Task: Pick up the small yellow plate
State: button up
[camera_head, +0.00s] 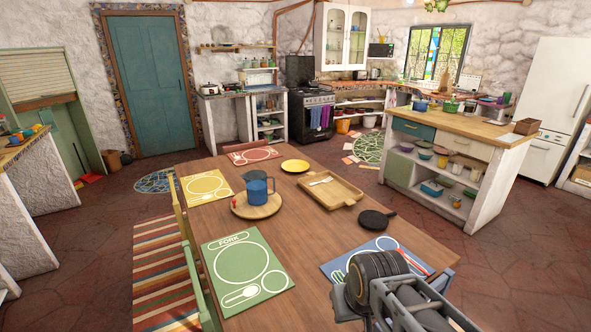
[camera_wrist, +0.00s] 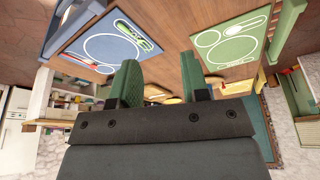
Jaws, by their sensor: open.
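The small yellow plate (camera_head: 295,165) lies flat on the wooden table (camera_head: 330,225), near its far edge in the head view, behind a wooden tray (camera_head: 346,197) and clear of other things. My arm is at the bottom right of the head view, over the near right part of the table, well short of the plate; the fingertips cannot be made out there. In the wrist view, which is upside down, my gripper (camera_wrist: 160,82) has its two green-padded fingers apart, with nothing held between them.
A blue mug (camera_head: 257,190) stands on a round wooden board (camera_head: 240,207) left of the tray. A small black pan (camera_head: 376,219) lies right of the tray. Green (camera_head: 245,271), blue (camera_head: 336,268), yellow (camera_head: 205,187) and red (camera_head: 252,155) placemats lie near the table edges.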

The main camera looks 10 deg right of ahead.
aim_at(293, 165)
jog(key=z, duration=2.3)
jog(key=i, duration=4.3)
jog(key=u, duration=3.3)
jog(key=i, duration=2.35)
